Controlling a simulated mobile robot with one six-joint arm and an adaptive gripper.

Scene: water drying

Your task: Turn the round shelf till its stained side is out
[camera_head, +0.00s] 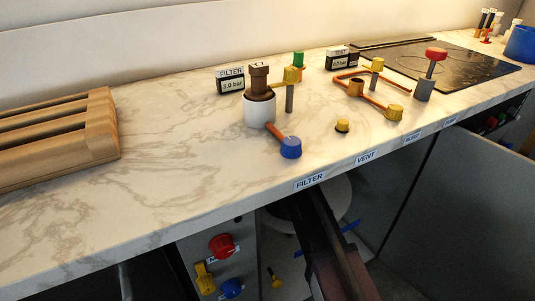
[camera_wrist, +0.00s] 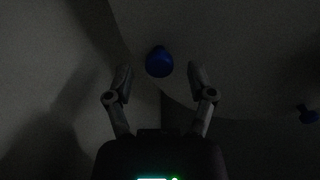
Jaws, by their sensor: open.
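The round shelf (camera_head: 341,195) shows as a pale disc inside the dark cupboard under the counter, partly covered by my arm. In the dim wrist view, a pale surface with a curved edge (camera_wrist: 240,60) looks like the same shelf. A blue round knob (camera_wrist: 159,62) sits near that edge. My gripper (camera_wrist: 160,75) is open, with one finger on each side of the blue knob in the picture. I cannot tell whether the fingers touch it. A second blue thing (camera_wrist: 308,114) lies at the right edge. I see no stain. My gripper is hidden in the head view.
The marble counter (camera_head: 180,190) overhangs the cupboard, with a FILTER label (camera_head: 310,181) on its edge. A panel with red (camera_head: 221,244), yellow and blue knobs stands left of the opening. A grey door (camera_head: 455,205) stands at right. Pipes and valves stand on the counter.

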